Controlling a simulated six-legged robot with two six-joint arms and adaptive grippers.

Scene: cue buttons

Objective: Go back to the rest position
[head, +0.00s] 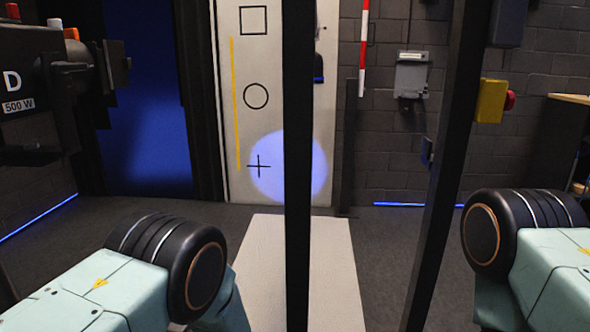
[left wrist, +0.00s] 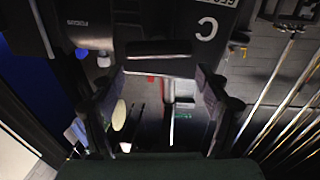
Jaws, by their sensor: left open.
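My left gripper (left wrist: 159,76) is open in the left wrist view, with its two dark fingers spread on either side of the picture. No object is clearly held between them. Behind the fingers is a dark unit marked C (left wrist: 207,28), and its distance from the fingertips is hard to tell. In the head view both my arms show only as pale teal links with black round joints at the lower left and lower right. Neither gripper shows there. My right gripper is in neither view.
A black lamp marked D, 500 W (head: 25,85) is close at the upper left, with red, white and orange knobs on top. A dark post (head: 298,120) and a slanted one cross the view. A bluish light spot (head: 305,165) covers the cross on the white panel (head: 262,60).

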